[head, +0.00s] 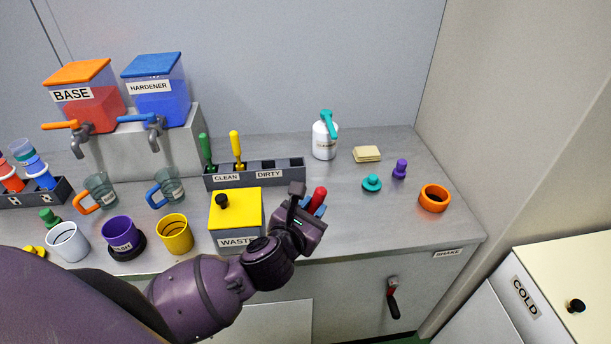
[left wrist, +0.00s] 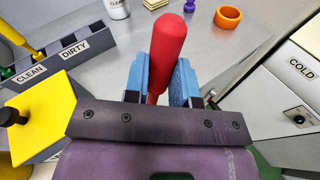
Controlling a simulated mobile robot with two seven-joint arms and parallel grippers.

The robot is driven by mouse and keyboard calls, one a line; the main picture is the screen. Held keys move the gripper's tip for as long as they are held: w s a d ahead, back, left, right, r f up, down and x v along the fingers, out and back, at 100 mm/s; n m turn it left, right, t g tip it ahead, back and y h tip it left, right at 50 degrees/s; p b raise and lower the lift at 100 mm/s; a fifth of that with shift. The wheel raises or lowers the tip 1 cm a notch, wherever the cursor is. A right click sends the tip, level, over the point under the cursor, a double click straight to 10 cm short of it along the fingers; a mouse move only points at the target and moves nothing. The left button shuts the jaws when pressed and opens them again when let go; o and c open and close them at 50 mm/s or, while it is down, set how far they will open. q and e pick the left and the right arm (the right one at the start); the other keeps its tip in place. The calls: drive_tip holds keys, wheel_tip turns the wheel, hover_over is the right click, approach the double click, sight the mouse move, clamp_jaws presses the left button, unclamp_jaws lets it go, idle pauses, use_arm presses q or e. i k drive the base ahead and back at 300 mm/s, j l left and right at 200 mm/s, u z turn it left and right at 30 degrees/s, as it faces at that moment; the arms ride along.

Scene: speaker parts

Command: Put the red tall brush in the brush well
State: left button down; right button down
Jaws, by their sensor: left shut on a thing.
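My left gripper (head: 312,206) is shut on the red tall brush (head: 319,195), holding it right of the yellow waste box. In the left wrist view the blue fingers of the gripper (left wrist: 160,84) sit on both sides of the red handle (left wrist: 167,40); its lower end is hidden. The grey brush well (head: 255,175), labelled CLEAN and DIRTY, stands behind the waste box, left of and behind the gripper. A green brush (head: 206,150) and a yellow brush (head: 237,148) stand in its CLEAN part. The DIRTY part looks empty. My right gripper is not in view.
The yellow waste box (head: 235,208) with a black knob stands in front of the well. Cups, mugs and two dispensers are at the left. A white bottle (head: 324,140), sponge (head: 367,154) and orange ring (head: 433,198) are at the right.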

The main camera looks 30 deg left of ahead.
sight(297, 178)
drive_tip(key=i+l+u, duration=0.1)
drive_tip(key=i+l, duration=0.25)
drive_tip(key=i+l+u, duration=0.1)
drive_tip(key=i+l, duration=0.25)
drive_tip(key=l, duration=0.15)
